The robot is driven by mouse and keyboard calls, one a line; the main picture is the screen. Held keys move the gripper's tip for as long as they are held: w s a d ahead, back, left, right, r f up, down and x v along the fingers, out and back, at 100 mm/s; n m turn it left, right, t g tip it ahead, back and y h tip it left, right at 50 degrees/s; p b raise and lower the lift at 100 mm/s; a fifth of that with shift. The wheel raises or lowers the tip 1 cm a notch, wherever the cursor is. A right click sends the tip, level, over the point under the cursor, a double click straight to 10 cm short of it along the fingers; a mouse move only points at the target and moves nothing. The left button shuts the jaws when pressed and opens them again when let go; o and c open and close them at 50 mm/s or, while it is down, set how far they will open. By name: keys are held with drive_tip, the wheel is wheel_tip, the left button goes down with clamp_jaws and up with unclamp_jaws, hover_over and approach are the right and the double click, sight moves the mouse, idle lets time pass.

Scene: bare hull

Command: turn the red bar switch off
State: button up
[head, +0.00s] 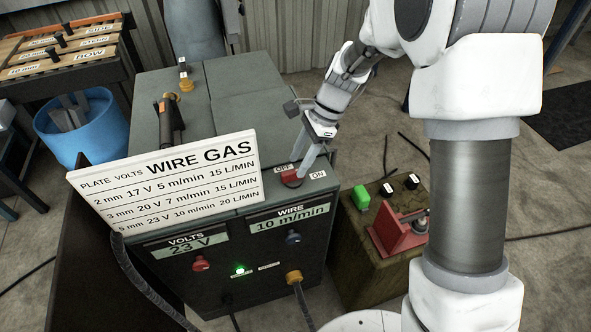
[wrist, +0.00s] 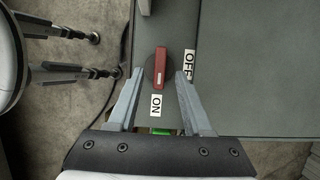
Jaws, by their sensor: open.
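The red bar switch (head: 291,178) sits on a round dark base on top of the grey-green welding machine (head: 228,92). In the wrist view the red bar (wrist: 161,66) lies lengthwise, its pale-marked end toward the ON label (wrist: 156,105). The OFF label (wrist: 188,65) is to the right of the switch. My gripper (head: 300,168) is open over the switch. In the wrist view my gripper (wrist: 159,72) has one fingertip on each side of the bar, with gaps visible. I cannot tell whether the tips reach the bar's height.
A settings board (head: 168,182) leans on the machine, left of the switch. A green lamp (head: 240,270) is lit on the front panel near the knobs. Right of the machine stands a low box with a red fixture (head: 398,236) and a green block (head: 361,197).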

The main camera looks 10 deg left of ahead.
sight(294, 171)
drive_tip(key=shift+x, duration=1.5)
drive_tip(key=shift+c, duration=0.2)
clamp_jaws()
